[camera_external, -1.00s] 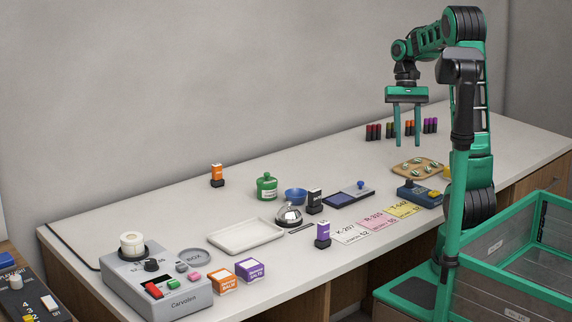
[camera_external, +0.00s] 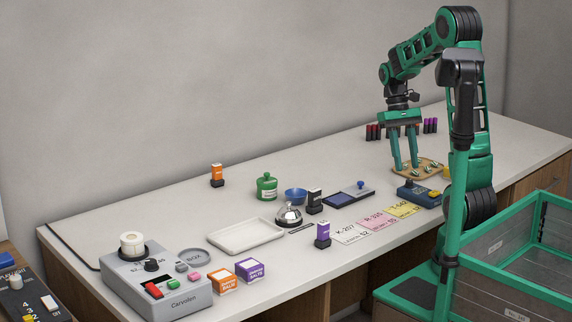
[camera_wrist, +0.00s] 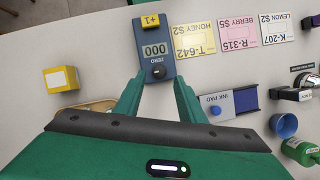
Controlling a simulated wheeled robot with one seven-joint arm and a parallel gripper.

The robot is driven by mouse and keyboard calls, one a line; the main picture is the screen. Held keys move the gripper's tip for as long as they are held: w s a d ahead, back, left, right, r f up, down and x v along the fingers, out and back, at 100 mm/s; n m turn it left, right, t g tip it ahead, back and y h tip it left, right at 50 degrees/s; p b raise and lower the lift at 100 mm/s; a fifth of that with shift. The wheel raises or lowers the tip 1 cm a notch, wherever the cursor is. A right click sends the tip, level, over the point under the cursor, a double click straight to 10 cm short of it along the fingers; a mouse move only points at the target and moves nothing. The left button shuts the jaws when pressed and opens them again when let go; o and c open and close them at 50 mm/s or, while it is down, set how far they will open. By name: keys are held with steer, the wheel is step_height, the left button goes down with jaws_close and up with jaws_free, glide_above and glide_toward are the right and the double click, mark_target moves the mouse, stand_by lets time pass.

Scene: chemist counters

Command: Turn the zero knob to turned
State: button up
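The blue counter device (camera_external: 420,195) stands on the counter at the right, with a yellow +1 button (camera_wrist: 150,21) and a display reading 000. Its dark round knob (camera_wrist: 158,72) sits beside the word ZERO in the wrist view. My gripper (camera_external: 406,167) is open and empty, fingers pointing down, above the device's knob end in the outside view. In the wrist view the two fingers of my gripper (camera_wrist: 159,80) show on either side of the knob, apart from it. How far above it the tips are is hard to tell.
A wooden board with several small green-and-white items (camera_external: 432,164) lies just behind the gripper. Price cards (camera_external: 403,210), an ink pad (camera_wrist: 235,103) and a yellow box (camera_wrist: 60,79) lie around the device. Small bottles (camera_external: 430,126) stand farther back.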

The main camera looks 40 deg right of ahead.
mark_target(409, 180)
steer(key=shift+x, duration=2.05)
jaws_close()
steer(key=shift+m, duration=0.3)
jaws_free()
steer(key=shift+r, duration=0.1)
